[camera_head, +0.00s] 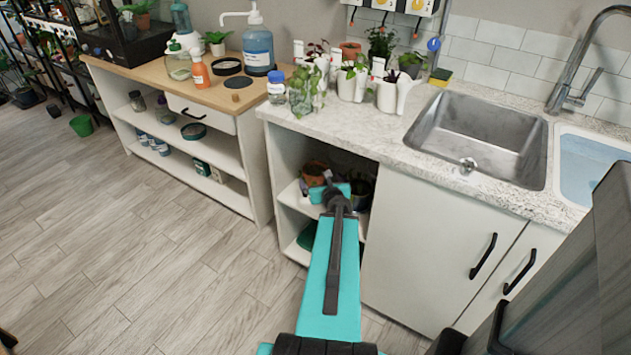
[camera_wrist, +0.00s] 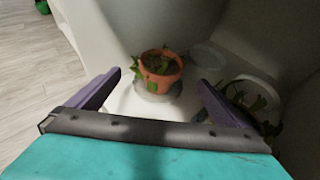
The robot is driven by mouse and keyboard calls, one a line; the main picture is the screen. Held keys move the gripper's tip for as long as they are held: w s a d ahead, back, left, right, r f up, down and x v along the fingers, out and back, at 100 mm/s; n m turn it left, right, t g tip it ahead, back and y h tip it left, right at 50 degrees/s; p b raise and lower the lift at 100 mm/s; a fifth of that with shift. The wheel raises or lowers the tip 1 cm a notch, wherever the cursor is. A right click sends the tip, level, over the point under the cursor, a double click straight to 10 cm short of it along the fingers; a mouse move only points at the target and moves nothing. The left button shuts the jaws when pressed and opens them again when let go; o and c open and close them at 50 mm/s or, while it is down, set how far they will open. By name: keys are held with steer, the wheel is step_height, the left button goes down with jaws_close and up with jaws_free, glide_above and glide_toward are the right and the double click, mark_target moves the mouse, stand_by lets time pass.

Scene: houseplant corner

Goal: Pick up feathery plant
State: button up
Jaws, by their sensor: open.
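My gripper (camera_wrist: 159,80) is open and empty in the wrist view, with one dark purple finger on each side. Beyond and between the fingertips, a terracotta pot (camera_wrist: 169,82) holds a small green leafy plant (camera_wrist: 156,65). It stands upright on a pale round base on a white shelf. Whether its leaves are feathery is too small to tell. At right, partly hidden by the right finger, is a dark pot with a green plant (camera_wrist: 262,100). In the head view, my gripper (camera_head: 335,188) is at the open cabinet, near the terracotta pot (camera_head: 314,172).
Cabinet walls enclose the shelf (camera_head: 290,197) closely, with the counter (camera_head: 385,140) above. Several potted plants and white watering cans (camera_head: 388,97) stand on the counter. A sink (camera_head: 485,135) is at right.

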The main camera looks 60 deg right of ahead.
mark_target(315, 170)
steer(key=shift+b+x, duration=1.2)
steer(key=shift+x, duration=2.4)
steer(key=shift+d, duration=0.1)
steer(key=shift+b+x, duration=0.35)
steer(key=shift+x, duration=2.15)
steer(key=shift+s+f, duration=0.15)
steer(key=c, duration=1.5)
